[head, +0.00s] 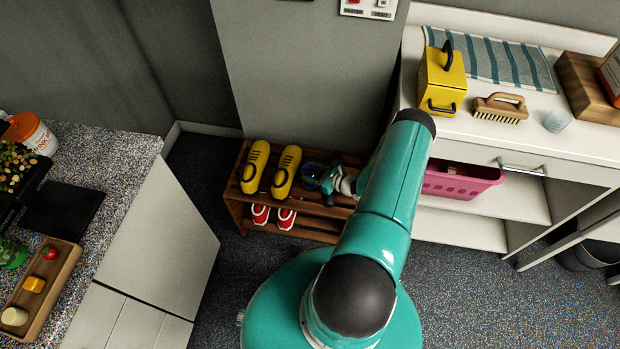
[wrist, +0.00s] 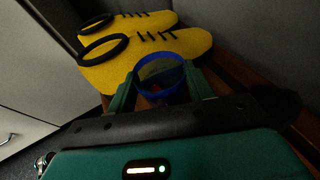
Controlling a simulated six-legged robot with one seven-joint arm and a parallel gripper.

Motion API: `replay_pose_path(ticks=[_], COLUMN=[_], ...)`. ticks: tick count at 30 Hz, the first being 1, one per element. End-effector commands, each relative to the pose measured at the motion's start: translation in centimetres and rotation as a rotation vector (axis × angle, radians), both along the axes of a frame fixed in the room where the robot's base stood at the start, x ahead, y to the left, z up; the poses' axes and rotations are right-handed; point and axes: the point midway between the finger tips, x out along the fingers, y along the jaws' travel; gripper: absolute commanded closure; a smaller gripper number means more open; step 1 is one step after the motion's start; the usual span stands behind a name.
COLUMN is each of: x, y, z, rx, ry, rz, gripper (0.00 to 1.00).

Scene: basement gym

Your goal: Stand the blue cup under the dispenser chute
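The blue cup (head: 312,175) is at the top of the wooden shoe rack, to the right of the yellow shoes. In the wrist view the cup (wrist: 162,78) shows its round blue rim and a see-through wall. My gripper (head: 325,180) is at the cup, partly hidden behind my arm. In the wrist view the two green fingers of my gripper (wrist: 160,72) stand on either side of the cup, close to its wall. I cannot tell whether they press on it, or whether the cup rests on the rack. I cannot make out a dispenser chute.
Yellow shoes (head: 270,170) stand beside the cup on the rack (head: 236,195); red shoes (head: 271,215) are below. A white bench (head: 475,135) at right holds a yellow box (head: 441,82), a brush (head: 500,107) and a clear cup (head: 557,120). A pink basket (head: 462,181) is beneath. A speckled counter (head: 125,165) is left.

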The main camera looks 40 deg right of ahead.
Motion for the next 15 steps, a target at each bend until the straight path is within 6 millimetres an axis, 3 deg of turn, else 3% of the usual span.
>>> replay_pose_path(ticks=[3,15], x=[-0.01,-0.01], y=[0.00,-0.04], z=[0.01,0.79], rx=[0.000,0.000], ry=[0.000,0.000], rz=[0.000,0.000], gripper=[0.74,0.74])
